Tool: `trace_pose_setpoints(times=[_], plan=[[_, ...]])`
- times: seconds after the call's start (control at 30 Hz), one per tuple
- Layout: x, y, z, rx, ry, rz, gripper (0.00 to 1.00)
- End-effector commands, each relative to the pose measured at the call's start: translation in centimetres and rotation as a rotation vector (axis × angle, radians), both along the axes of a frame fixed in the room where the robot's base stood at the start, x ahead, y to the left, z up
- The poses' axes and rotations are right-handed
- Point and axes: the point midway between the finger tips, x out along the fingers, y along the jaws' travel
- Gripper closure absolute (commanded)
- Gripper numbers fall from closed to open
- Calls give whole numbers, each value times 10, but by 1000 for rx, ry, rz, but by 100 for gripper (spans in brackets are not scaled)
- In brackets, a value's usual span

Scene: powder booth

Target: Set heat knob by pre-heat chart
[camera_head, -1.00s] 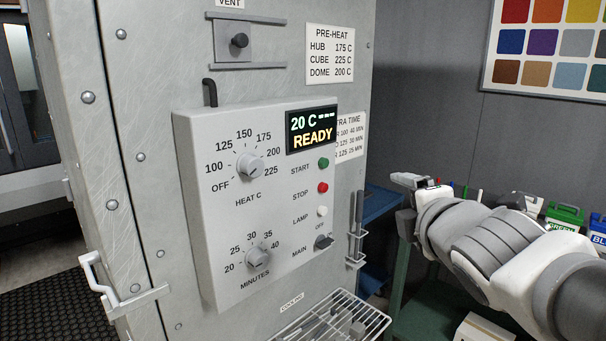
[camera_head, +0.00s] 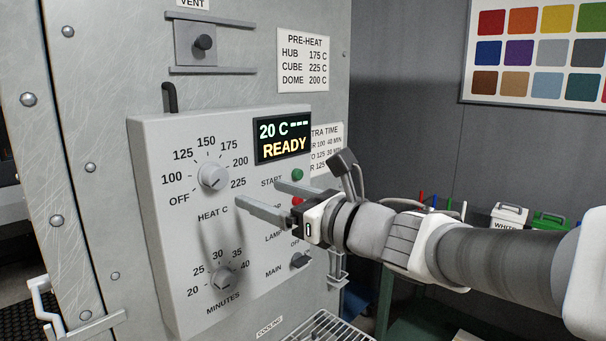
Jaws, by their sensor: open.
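The heat knob (camera_head: 214,176) is a grey dial on the control panel (camera_head: 160,215), ringed by marks from OFF and 100 to 225. I cannot tell for sure which mark it points at. The pre-heat chart (camera_head: 303,60) above the panel reads HUB 175 C, CUBE 225 C, DOME 200 C. The display (camera_head: 283,136) reads "20 C ---" and "READY". My gripper (camera_head: 259,195) is open and empty. Its fingers reach left in front of the panel, to the right of the heat knob and apart from it. They partly hide the stop button and button labels.
The minutes knob (camera_head: 222,278) sits below the heat knob. The green start button (camera_head: 297,174) and main switch (camera_head: 300,261) are close to my gripper. An extra-time chart (camera_head: 327,140) is partly hidden. A wire rack (camera_head: 325,328) juts out below the panel.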

Motion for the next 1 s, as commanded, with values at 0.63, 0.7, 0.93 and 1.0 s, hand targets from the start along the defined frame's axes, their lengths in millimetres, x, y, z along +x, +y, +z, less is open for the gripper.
trace_pose_setpoints(times=[0.63,0.7,0.93,1.0], plan=[[74,92,1,2,4,-1,16],[78,97,1,1,3,-1,16],[84,103,0,3,2,-3,16],[84,104,0,3,2,-3,16]])
